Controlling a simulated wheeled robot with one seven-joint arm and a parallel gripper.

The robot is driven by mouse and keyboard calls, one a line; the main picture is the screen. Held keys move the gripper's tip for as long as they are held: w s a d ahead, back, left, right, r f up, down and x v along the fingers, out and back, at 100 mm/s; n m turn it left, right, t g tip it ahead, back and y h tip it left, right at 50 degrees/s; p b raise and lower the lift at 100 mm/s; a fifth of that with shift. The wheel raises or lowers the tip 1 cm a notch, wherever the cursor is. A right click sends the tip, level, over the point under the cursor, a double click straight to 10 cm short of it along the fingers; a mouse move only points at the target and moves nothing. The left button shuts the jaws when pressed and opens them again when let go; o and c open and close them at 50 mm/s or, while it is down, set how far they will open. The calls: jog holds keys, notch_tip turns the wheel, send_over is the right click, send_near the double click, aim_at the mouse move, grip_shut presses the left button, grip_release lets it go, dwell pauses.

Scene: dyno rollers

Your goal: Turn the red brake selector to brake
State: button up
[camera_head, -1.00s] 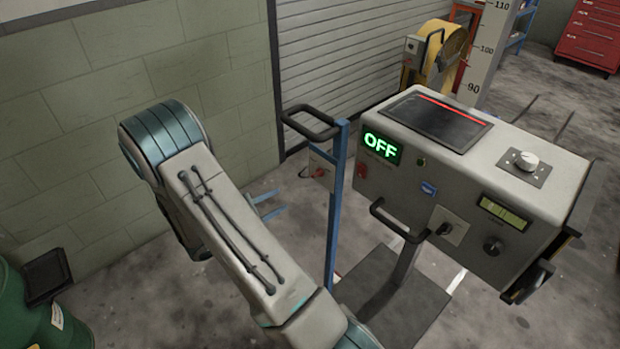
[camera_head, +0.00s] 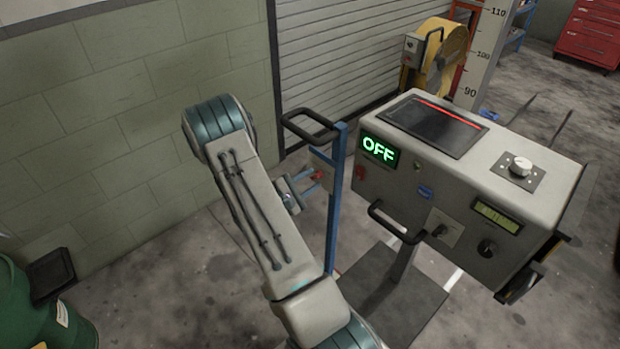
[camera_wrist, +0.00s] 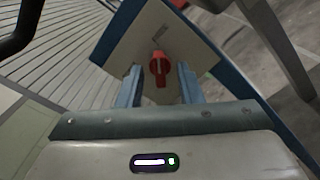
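The red brake selector (camera_wrist: 159,68) is a small red knob on a pale plate (camera_wrist: 125,47) in the wrist view, its handle pointing roughly down the picture. The plate is fixed to a blue post (camera_head: 334,200), and in the head view the red knob (camera_head: 319,175) shows small beside it. My gripper (camera_wrist: 160,85) is open, with one blue finger on each side of the knob's lower part. A gap shows between each finger and the knob. In the head view my gripper (camera_head: 312,181) is at the knob, and its fingers are partly hard to make out.
A grey console (camera_head: 450,190) with a green OFF display (camera_head: 380,150) stands to the right of the post. A black handle (camera_head: 310,126) tops the post. A green drum (camera_head: 40,315) is at lower left. A block wall is behind my arm.

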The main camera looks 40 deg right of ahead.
jog(key=shift+d, duration=0.25)
grip_shut()
